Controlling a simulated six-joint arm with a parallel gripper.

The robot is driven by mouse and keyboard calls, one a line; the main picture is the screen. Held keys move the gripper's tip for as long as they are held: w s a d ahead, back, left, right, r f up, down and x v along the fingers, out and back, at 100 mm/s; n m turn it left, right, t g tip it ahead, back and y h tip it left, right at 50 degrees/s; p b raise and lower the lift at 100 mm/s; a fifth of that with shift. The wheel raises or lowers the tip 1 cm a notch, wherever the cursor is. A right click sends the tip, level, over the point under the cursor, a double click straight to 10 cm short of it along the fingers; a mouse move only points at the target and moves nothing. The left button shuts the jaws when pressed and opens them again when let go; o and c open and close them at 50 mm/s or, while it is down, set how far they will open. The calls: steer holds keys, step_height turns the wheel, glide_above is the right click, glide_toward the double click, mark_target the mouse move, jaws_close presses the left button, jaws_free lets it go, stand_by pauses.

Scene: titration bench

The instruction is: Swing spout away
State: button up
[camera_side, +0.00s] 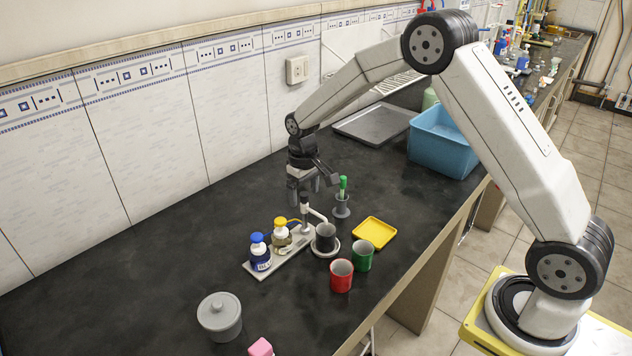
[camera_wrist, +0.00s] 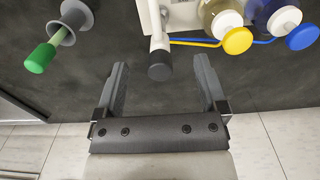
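My gripper (camera_side: 304,191) points down just above the post, fingers apart and nothing held. In the wrist view my gripper (camera_wrist: 160,64) is open, with a dark-ended white part of the stand (camera_wrist: 159,70) in line between the fingertips. I cannot tell how much height separates them. Bottles with a yellow cap (camera_side: 280,221) and a blue cap (camera_side: 257,238) stand on the stand's base plate (camera_side: 272,265).
A green-handled tool in a grey holder (camera_side: 342,205) stands close right of my gripper. A red cup (camera_side: 341,276), a green cup (camera_side: 362,255) and a yellow tray (camera_side: 375,232) are in front. A lidded grey pot (camera_side: 219,317) stands front left.

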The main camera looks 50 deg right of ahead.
jaws_close()
steer(key=n, duration=0.5)
steer(key=shift+n, duration=0.4)
steer(key=n, duration=0.6)
stand_by(0.4)
